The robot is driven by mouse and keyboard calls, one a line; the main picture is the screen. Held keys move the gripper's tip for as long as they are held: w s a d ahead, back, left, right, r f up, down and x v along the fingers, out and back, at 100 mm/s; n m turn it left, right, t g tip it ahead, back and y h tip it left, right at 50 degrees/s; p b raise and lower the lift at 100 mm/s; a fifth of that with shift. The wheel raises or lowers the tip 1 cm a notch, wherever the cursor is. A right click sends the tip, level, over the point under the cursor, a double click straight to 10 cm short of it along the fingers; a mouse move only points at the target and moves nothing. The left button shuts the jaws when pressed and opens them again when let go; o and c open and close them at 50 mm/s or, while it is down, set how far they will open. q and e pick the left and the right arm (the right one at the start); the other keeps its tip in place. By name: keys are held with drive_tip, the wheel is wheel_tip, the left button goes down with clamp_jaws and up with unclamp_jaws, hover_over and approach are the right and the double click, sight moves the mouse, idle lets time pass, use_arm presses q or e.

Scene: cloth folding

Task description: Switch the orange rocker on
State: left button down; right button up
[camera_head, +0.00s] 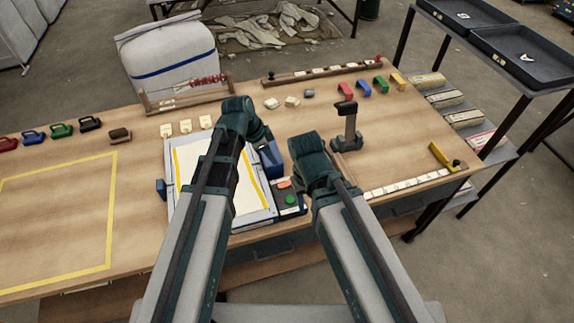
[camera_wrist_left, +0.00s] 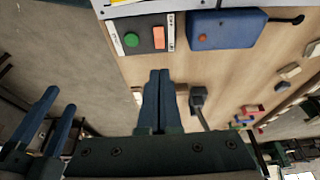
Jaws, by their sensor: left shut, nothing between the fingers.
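The orange rocker (camera_head: 284,184) sits on a dark control panel (camera_head: 278,198) beside a round green button (camera_head: 290,199). In the left wrist view the orange rocker (camera_wrist_left: 158,38) is near the top, right of the green button (camera_wrist_left: 131,39). I cannot tell which way it is tipped. My left gripper (camera_wrist_left: 159,72) is shut and empty; its tips show below the panel in that view, apart from the rocker. In the head view its fingers are hard to make out. My right gripper (camera_wrist_left: 61,99) shows at the lower left of the wrist view, its fingers apart.
A blue box (camera_wrist_left: 228,30) with a black lever adjoins the panel. A white yellow-edged board (camera_head: 190,165) lies left of it. A black-handled stand (camera_head: 347,125) rises to the right. The yellow-taped area (camera_head: 60,215) at left is clear.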

sight(289, 182)
idle(0.4)
use_arm(q)
drive_tip(key=b+x, duration=1.3)
drive_tip(key=shift+w+d+f, duration=0.1)
drive_tip(key=shift+f, duration=0.4)
drive_tip(key=shift+d, duration=0.1)
drive_tip(key=shift+w+d+f+y, duration=0.15)
drive_tip(key=shift+d+f+y, duration=0.1)
drive_tip(key=shift+y, duration=0.15)
drive_tip(key=shift+a, duration=0.1)
drive_tip(key=shift+a+r, duration=0.1)
drive_tip(key=shift+a, duration=0.1)
